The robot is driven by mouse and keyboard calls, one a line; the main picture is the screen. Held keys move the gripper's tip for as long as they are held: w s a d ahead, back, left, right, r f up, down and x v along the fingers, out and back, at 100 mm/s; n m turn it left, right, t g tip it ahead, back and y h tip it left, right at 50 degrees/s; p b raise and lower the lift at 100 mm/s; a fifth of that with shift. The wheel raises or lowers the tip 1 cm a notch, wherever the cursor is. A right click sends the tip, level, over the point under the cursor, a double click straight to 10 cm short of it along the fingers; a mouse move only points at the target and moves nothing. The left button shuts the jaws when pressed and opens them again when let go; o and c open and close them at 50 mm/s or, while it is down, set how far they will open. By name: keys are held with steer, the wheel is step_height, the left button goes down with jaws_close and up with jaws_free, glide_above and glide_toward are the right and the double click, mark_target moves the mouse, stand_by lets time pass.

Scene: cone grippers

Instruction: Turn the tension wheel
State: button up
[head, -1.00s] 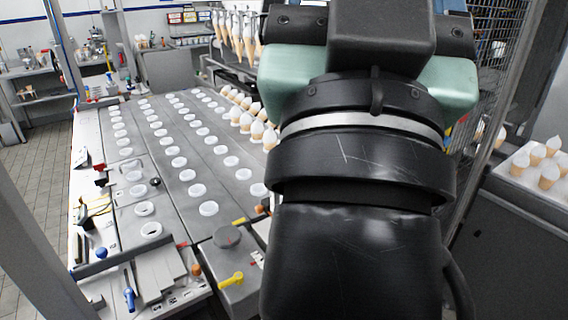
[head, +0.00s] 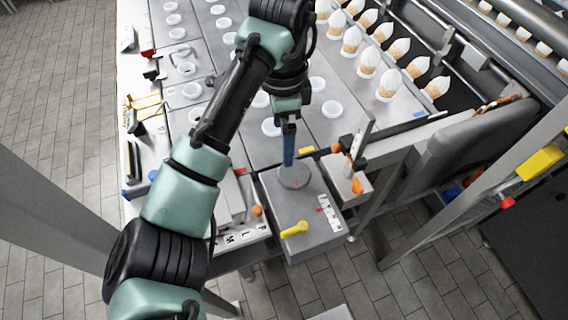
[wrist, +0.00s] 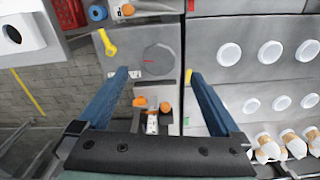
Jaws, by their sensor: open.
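The tension wheel looks to be the grey round disc (head: 294,177) with a short red mark, set flat in the top of a grey box at the near end of the machine. It also shows in the wrist view (wrist: 159,62), beyond my fingertips. My gripper (head: 288,160) points down over the wheel, its blue fingers seen edge-on in the head view. In the wrist view my gripper (wrist: 158,74) is open and empty, with the fingers spread to either side of the wheel's lower edge. I cannot tell how far above the wheel the tips are.
A yellow lever (head: 294,229) sits on the same box, in front of the wheel. An orange-knobbed fixture (head: 347,172) stands close on the right. Rows of white cups (head: 271,127) lie behind, and wrapped cones (head: 389,84) stand at the back right.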

mark_target(285, 175)
step_height(285, 175, down, 13)
steer(key=shift+r+b, duration=0.1)
steer(key=shift+b, duration=0.5)
steer(key=shift+r, duration=0.1)
steer(key=c, duration=1.1)
steer(key=shift+s+d+n+p, duration=0.1)
steer(key=shift+d+n+p, duration=0.05)
steer(key=shift+n+p, duration=0.4)
